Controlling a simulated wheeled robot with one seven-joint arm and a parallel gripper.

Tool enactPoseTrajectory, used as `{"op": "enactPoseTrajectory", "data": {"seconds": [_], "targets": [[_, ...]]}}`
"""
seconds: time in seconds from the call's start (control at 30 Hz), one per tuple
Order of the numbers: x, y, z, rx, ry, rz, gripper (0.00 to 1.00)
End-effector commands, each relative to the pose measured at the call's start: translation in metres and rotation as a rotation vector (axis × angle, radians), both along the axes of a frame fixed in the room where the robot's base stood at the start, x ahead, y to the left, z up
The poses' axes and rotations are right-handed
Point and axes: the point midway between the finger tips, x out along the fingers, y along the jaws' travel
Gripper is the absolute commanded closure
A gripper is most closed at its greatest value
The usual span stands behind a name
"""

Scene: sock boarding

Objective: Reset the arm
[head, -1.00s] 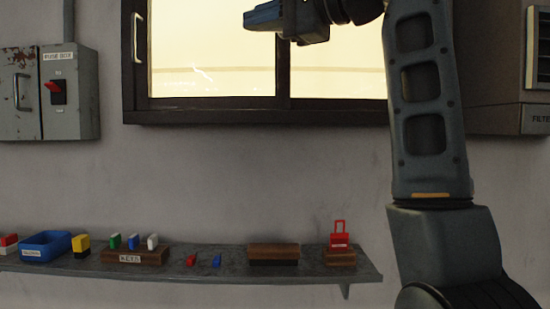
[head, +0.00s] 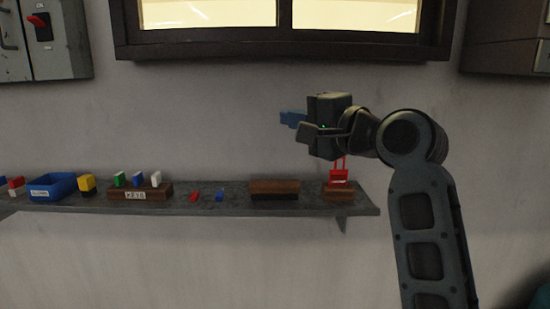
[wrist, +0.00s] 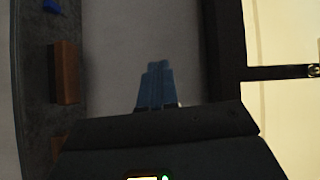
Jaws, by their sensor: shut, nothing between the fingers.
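My gripper (head: 284,118) shows in the head view in front of the wall, above the right part of the shelf. Its blue fingers point left, and they are shut with nothing between them. In the wrist view the blue fingers (wrist: 156,86) sit together against the bare grey wall. My arm rises from the lower right and bends at the elbow. My gripper touches nothing that I can see.
The shelf (head: 235,204) holds a blue bin (head: 53,187), a wooden key rack (head: 152,194) with coloured keys, small red (head: 194,197) and blue (head: 219,196) pieces, a wooden block (head: 275,187) and a red item (head: 339,176). A window (head: 285,48) is above. A switch box (head: 62,50) hangs left.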

Motion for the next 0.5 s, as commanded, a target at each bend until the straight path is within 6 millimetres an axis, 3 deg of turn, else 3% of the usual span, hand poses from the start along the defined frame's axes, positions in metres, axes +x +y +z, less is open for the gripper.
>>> {"op": "enactPoseTrajectory", "data": {"seconds": [0.03,0.2,0.5], "targets": [[-0.004,-0.007,-0.030,-0.017,0.004,-0.029,1.00],[-0.024,-0.032,-0.108,-0.094,-0.019,-0.127,1.00],[-0.091,-0.075,-0.227,-0.278,-0.054,-0.278,1.00]]}}
